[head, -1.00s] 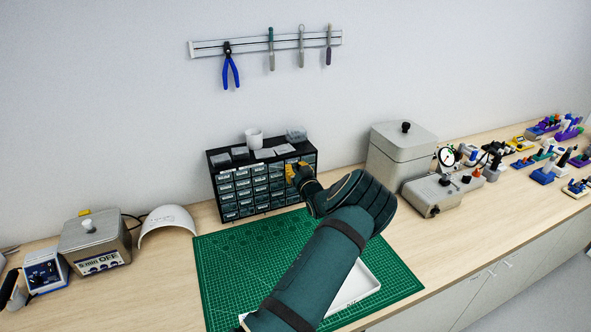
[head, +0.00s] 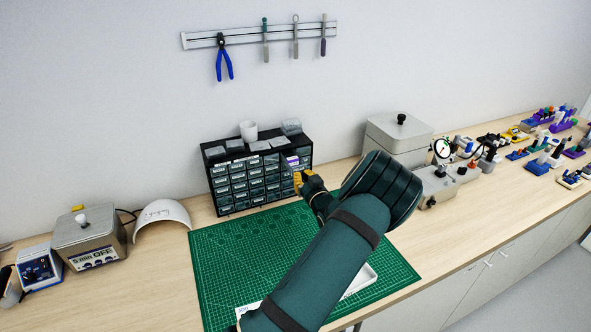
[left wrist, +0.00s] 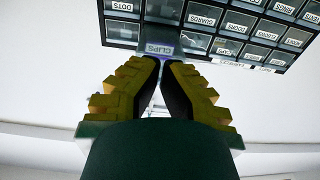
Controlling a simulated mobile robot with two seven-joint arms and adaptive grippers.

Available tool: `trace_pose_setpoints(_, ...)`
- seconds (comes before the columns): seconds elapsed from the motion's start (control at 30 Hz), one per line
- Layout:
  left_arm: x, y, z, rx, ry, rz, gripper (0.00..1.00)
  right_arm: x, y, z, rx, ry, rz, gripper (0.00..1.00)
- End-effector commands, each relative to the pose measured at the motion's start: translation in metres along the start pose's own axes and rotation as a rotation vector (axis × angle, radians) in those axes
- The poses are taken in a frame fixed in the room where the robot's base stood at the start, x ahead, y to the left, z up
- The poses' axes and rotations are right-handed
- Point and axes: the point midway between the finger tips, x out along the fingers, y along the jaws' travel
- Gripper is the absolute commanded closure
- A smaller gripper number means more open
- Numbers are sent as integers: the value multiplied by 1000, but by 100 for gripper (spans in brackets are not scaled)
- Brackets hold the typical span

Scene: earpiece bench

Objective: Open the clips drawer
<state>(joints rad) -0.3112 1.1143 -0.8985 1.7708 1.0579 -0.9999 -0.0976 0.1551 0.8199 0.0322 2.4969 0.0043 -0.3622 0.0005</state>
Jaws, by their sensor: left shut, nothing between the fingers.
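The clips drawer (head: 293,161) is in the top row at the right of the black drawer cabinet (head: 214,194), with a purple-tinted label. In the left wrist view the "CLIPS" label (left wrist: 159,48) is just beyond my fingertips, and its front looks larger than its neighbours; how far it stands out is hard to tell. My left gripper (head: 298,178) has yellow fingers and is shut and empty, just in front of and below the clips drawer front. It also shows in the left wrist view (left wrist: 163,62). I cannot tell whether the tips touch the drawer. My right gripper is out of view.
A grey lidded box (head: 398,140) stands to the right.

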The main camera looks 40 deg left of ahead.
Motion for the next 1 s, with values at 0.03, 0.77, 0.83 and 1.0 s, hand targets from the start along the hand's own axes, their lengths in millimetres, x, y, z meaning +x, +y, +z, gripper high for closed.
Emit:
trace_pose_setpoints(0.03,-7,0,0,-1,1,1,100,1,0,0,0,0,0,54)
trace_pose_setpoints(0.77,-15,0,0,0,1,1,66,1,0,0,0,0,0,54)
trace_pose_setpoints(0.83,-15,0,0,0,1,1,66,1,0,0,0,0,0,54)
trace_pose_setpoints(1.0,-28,1,-1,-1,0,3,66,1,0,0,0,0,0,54)
